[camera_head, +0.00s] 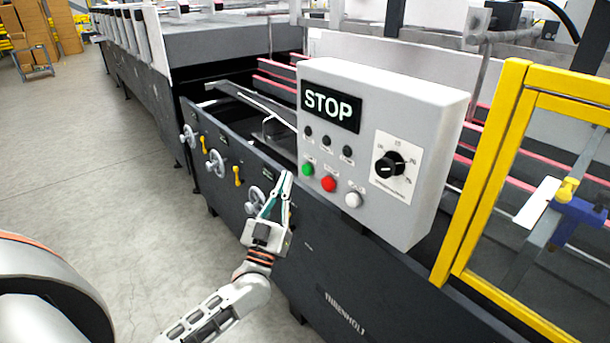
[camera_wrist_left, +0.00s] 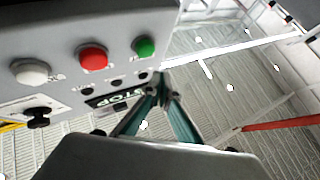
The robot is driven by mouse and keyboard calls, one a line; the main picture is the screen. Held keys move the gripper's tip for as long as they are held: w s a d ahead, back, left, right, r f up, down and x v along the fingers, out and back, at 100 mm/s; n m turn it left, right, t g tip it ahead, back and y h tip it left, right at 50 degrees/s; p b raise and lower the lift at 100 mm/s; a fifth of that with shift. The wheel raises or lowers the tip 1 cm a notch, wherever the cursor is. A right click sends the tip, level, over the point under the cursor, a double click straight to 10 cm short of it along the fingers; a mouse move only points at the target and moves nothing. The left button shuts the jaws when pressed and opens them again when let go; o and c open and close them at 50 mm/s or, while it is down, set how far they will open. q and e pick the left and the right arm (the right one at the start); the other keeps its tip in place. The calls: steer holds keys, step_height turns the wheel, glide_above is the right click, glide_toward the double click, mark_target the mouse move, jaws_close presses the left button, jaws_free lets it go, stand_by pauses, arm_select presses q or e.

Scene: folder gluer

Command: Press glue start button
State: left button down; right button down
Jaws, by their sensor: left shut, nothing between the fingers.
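A grey control box (camera_head: 385,130) stands on the machine, with a display reading STOP (camera_head: 331,106). Below the display are a green button (camera_head: 308,169), a red button (camera_head: 328,184) and a white button (camera_head: 353,200). My left gripper (camera_head: 287,176) is shut and empty, just left of the green button in the head view. In the left wrist view the closed fingertips (camera_wrist_left: 163,84) show below the green button (camera_wrist_left: 144,47), with the red button (camera_wrist_left: 93,57) and the white button (camera_wrist_left: 31,72) to its left. Contact with the box cannot be told. My right gripper is not in view.
A black rotary knob (camera_head: 389,165) sits right of the buttons. A yellow guard frame (camera_head: 490,165) stands right of the box. Handwheels (camera_head: 215,163) stick out from the machine side. The floor (camera_head: 110,170) at the left is clear.

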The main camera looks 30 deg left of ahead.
mark_target(307, 170)
arm_select(q)
steer(key=shift+w+d, duration=0.25)
steer(key=shift+w, duration=0.3)
steer(key=shift+w+d, duration=0.2)
steer(key=shift+w, duration=0.3)
steer(key=shift+w, duration=0.15)
stand_by(0.6)
steer(key=shift+w+d, duration=0.15)
steer(key=shift+w, duration=0.1)
